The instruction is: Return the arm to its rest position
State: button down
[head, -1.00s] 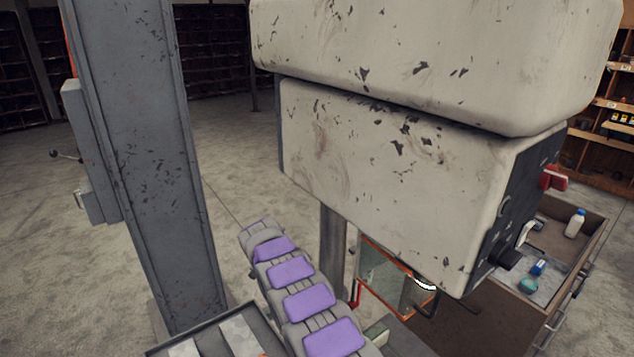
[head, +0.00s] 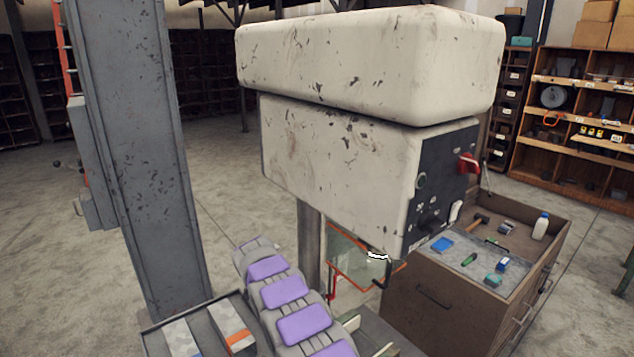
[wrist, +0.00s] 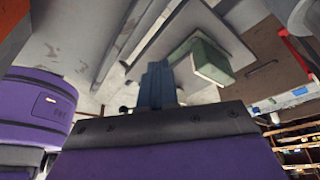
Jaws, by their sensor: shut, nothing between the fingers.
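In the wrist view, narrow blue-grey fingers (wrist: 156,88) stand beyond a dark plate with screws and a purple housing; I take them for my gripper, closed together and holding nothing. Purple-padded grey segments (head: 283,292), which look like my arm, run down the lower middle of the head view. My gripper's tip cannot be made out there. In the wrist view, a green block (wrist: 212,62) lies close to the fingers in the picture; whether they touch cannot be told.
A chipped beige machine head (head: 345,165) overhangs the segments. A grey column (head: 140,150) stands left. A clear orange-framed guard (head: 352,255) hangs below. A brown cabinet (head: 445,310) with tools and a white bottle (head: 541,227) stands right. Open floor (head: 225,165) lies behind.

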jog(key=s+d+r+n+g+y, duration=0.1)
jog(key=s+d+r+n, duration=0.7)
jog(key=s+d+r, duration=0.85)
jog(key=s+d+n+y, duration=0.1)
jog(key=s+d+n, duration=0.2)
jog(key=s, duration=1.2)
jog(key=s+d+r+n+y, duration=0.1)
jog(key=s+d+n+y, duration=0.1)
jog(key=s+n, duration=0.6)
jog(key=s+d, duration=0.1)
jog(key=s, duration=0.6)
jog(key=shift+s+r, duration=0.15)
jog(key=shift+s, duration=0.1)
